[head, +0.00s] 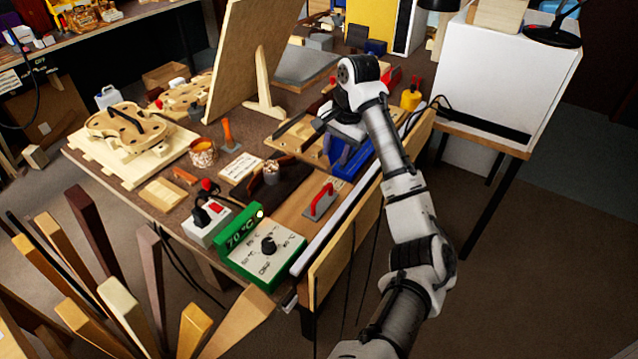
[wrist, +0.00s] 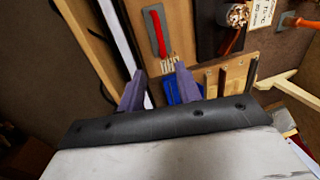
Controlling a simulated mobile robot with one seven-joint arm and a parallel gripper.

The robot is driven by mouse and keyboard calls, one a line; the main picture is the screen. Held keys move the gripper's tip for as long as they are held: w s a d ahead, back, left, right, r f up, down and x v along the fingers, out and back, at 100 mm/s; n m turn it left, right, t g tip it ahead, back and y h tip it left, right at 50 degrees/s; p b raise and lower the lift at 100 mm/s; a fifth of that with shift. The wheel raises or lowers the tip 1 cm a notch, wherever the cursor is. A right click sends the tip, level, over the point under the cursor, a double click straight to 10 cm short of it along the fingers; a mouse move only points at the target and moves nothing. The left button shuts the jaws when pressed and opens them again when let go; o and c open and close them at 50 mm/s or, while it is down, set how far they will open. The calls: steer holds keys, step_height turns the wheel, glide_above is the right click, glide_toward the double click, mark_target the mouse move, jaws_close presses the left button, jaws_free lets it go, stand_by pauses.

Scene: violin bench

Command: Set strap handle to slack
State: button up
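No part in view is clearly labelled as a strap handle, and I cannot tell which one it is. A red handle on a grey plate (head: 321,203) lies near the bench's front right edge. The same red handle shows at the top of the wrist view (wrist: 157,32). A white switch box (head: 205,228) with a dark lever and red knob stands to its left. My gripper (wrist: 158,78) is open, with its two fingers apart above the bench. A blue object (head: 352,160) lies below it, partly hidden by a finger in the wrist view (wrist: 186,88).
A green control box (head: 266,250) with a dial and a 70 °C display is at the front corner. A violin body (head: 110,135) rests at the left. A tilted wooden board (head: 250,60) stands behind. A white cabinet (head: 490,85) is at the right.

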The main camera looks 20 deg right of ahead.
mark_target(324, 190)
steer(key=f, duration=0.4)
steer(key=w+a+f, duration=0.1)
steer(key=f, duration=0.4)
steer(key=w+f, duration=0.1)
steer(key=f, duration=0.3)
steer(key=shift+a+f+p, duration=0.15)
steer(key=shift+a+p, duration=0.2)
steer(key=shift+p, duration=0.05)
steer(key=shift+c, duration=0.2)
jaws_close()
steer(key=shift+w, duration=0.1)
